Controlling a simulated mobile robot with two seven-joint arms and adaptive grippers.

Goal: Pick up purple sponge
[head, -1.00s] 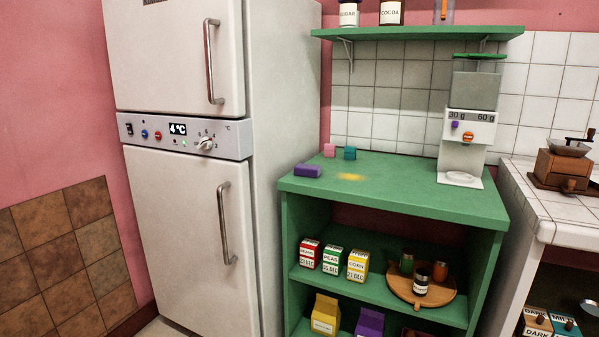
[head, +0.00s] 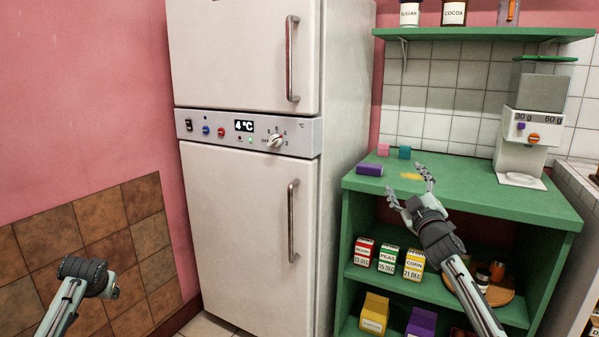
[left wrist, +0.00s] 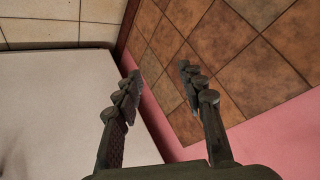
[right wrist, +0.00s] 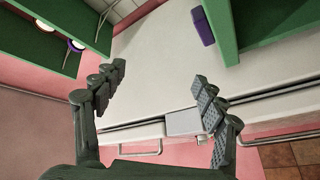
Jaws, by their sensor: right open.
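The purple sponge (head: 369,170) lies on the green cabinet top (head: 465,190), near its left edge beside the fridge. A purple block that looks like this sponge (right wrist: 203,27) shows at the top of the right wrist view, beyond the fingers. My right gripper (head: 409,184) is open and empty, in front of the cabinet top and right of the sponge, apart from it. My left gripper (head: 112,290) is low at the left of the head view, far from the sponge. The left wrist view shows its fingers (left wrist: 160,72) apart with nothing between them.
A pink block (head: 383,150) and a teal block (head: 404,153) stand behind the sponge. The white fridge (head: 240,220) stands directly left of the cabinet. A dispenser (head: 525,140) stands right. Boxes (head: 388,259) fill the shelf below.

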